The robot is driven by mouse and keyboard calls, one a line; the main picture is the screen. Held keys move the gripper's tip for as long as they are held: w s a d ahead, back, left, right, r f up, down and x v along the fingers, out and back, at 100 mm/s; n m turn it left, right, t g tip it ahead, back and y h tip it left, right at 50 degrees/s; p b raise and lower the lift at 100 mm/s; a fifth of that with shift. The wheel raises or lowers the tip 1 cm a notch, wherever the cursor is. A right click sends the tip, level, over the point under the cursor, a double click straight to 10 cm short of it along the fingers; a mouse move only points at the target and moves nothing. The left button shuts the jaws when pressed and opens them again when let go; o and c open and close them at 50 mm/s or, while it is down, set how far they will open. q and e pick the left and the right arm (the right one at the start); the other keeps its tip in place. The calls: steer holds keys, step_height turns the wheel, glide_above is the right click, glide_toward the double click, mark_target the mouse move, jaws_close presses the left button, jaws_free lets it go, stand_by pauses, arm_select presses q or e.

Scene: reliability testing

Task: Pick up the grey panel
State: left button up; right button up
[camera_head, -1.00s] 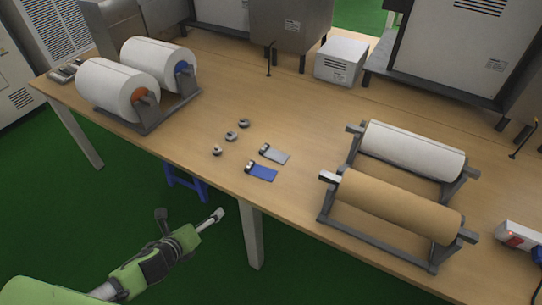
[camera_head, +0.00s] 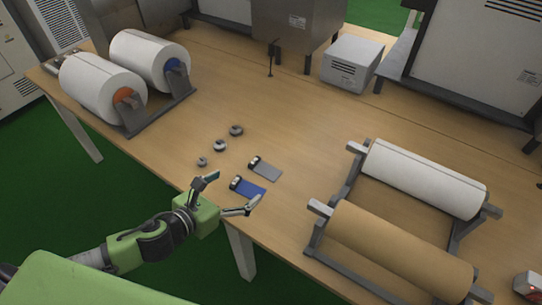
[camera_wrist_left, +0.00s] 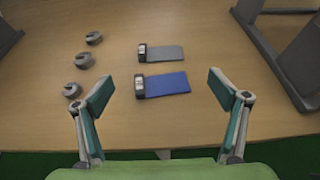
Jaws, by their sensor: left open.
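The grey panel (camera_head: 266,170) lies flat on the wooden table, a thin rectangle with a dark metal clip at its left end. It also shows in the left wrist view (camera_wrist_left: 166,54). A blue panel (camera_head: 249,187) of the same form lies beside it, nearer the table's front edge; it shows in the left wrist view too (camera_wrist_left: 168,84). My left gripper (camera_head: 231,191) is open and empty at the front edge, near the blue panel and short of the grey one. In the left wrist view its fingers (camera_wrist_left: 157,93) spread wide on either side of the blue panel's near side. My right gripper is not seen.
Several small metal weights (camera_head: 220,146) lie left of the panels. A rack with two white rolls (camera_head: 103,84) stands at the left. A stand with a white roll (camera_head: 424,178) and a brown roll (camera_head: 400,252) is at the right. A grey box (camera_head: 352,63) stands behind; the table middle is clear.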

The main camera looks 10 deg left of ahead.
mark_target(256, 181)
arm_select(q)
steer(key=shift+r+x, duration=0.2)
steer(key=shift+x, duration=0.85)
steer(key=x, duration=0.3)
steer(key=shift+w+p, duration=0.25)
steer(key=shift+p, duration=0.05)
steer(key=x, duration=0.2)
steer(key=shift+w+d+f, duration=0.2)
steer(key=shift+w, duration=0.1)
steer(key=shift+w+d+f, duration=0.1)
steer(key=shift+w+f, duration=0.1)
steer(key=shift+w, duration=0.05)
steer(key=shift+w+d+f, duration=0.1)
steer(key=shift+w+d, duration=0.05)
steer(key=shift+w, duration=0.2)
steer(key=x, duration=0.4)
steer(key=shift+w+d+p, duration=0.15)
steer(key=shift+w+p, duration=0.1)
steer(key=shift+p, duration=0.15)
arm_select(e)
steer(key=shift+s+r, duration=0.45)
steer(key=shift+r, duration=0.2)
arm_select(q)
steer(key=c, duration=1.1)
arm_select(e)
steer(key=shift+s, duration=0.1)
